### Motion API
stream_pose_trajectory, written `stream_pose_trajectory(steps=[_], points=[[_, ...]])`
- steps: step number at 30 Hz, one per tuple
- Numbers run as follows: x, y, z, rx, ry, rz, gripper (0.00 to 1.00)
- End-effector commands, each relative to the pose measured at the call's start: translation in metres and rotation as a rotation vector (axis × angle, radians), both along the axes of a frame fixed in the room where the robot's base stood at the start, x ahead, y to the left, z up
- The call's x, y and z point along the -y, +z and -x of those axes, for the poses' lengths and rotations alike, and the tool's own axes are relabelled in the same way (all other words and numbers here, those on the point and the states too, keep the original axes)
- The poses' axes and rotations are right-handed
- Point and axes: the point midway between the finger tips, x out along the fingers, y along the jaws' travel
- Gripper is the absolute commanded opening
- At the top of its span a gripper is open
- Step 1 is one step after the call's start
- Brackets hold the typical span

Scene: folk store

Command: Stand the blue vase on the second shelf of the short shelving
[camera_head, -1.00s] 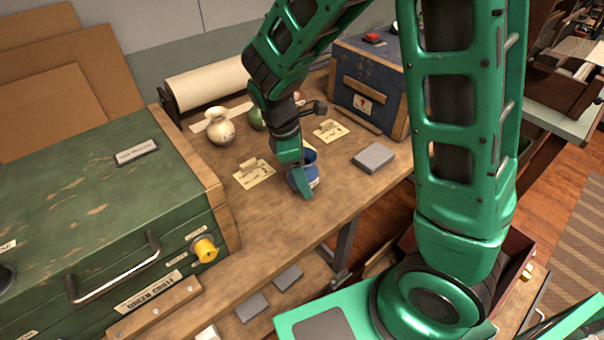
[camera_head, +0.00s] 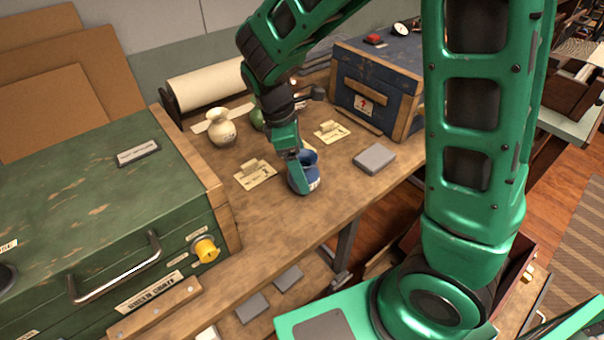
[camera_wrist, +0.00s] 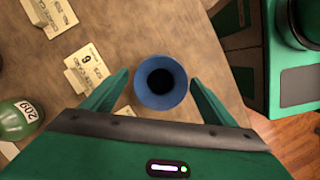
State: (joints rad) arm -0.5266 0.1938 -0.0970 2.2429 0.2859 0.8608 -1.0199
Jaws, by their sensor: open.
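The blue vase (camera_head: 304,184) stands upright on the wooden workbench near its front edge, with a pale label on its side. My gripper (camera_head: 297,166) is over the vase, pointing down, its near finger overlapping the vase's upper part in the head view. In the wrist view, the vase's round flared mouth (camera_wrist: 161,82) lies between the two open fingers (camera_wrist: 160,80), with a gap on each side. I cannot tell exactly how far down the fingers reach. I cannot make out which piece is the short shelving.
A cream vase (camera_head: 221,127) and a partly hidden green vase (camera_head: 257,118) stand behind on the bench (camera_head: 275,222). Paper cards, a grey block (camera_head: 374,158), a blue chest (camera_head: 378,85) and a green crate (camera_head: 100,215) surround it. Grey pads lie on a lower level (camera_head: 250,307).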

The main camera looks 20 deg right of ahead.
Motion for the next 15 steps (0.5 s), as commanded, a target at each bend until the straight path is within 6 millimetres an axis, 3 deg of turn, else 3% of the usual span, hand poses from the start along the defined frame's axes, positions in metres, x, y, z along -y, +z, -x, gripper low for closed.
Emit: stream_pose_trajectory(steps=[7,15], points=[[-0.013,0.049,-0.005,0.004,0.001,-0.002,0.8],[-0.02,0.076,-0.007,0.001,-0.001,-0.001,0.8]])
